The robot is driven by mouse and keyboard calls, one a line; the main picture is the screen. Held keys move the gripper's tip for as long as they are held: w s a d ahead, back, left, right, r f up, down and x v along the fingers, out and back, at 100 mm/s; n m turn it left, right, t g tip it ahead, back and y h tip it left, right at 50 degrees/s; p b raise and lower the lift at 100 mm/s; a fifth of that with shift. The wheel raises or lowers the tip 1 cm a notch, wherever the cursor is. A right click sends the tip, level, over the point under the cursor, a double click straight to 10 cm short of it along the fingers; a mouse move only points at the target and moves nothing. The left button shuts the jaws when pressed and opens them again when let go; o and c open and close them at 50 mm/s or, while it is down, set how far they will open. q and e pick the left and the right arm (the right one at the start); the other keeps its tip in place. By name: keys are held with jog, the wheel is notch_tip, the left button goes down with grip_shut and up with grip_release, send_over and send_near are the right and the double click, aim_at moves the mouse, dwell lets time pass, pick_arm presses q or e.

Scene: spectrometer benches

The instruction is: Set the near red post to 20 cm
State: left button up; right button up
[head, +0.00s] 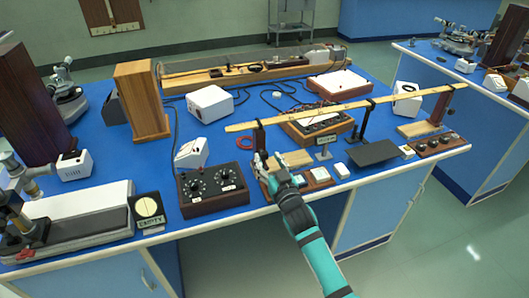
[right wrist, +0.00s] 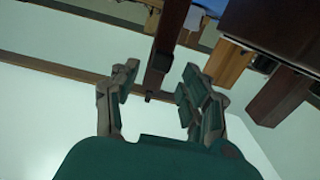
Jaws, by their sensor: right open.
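The near red post (head: 260,137) stands upright under the left end of the long wooden rule (head: 315,111). Its lower part is partly hidden by my right gripper (head: 262,163), which is open at the bench's front edge. In the right wrist view a dark red post (right wrist: 164,45) lies between the directions of the two fingertips (right wrist: 160,82), with clear gaps on both sides. I cannot tell how deep between the fingers it is. The rule (right wrist: 60,72) crosses behind the fingers there. A second red post (head: 438,108) stands near the rule's right end. My left gripper is not in view.
A black dial box (head: 212,191) stands left of my right gripper. A black post (head: 362,125), a dark plate (head: 377,153), a small sign (head: 324,142) and small white boxes (head: 341,170) stand to the right. The floor (head: 430,255) in front is clear.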

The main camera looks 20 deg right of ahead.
aim_at(266, 155)
jog(key=shift+w, duration=2)
grip_shut()
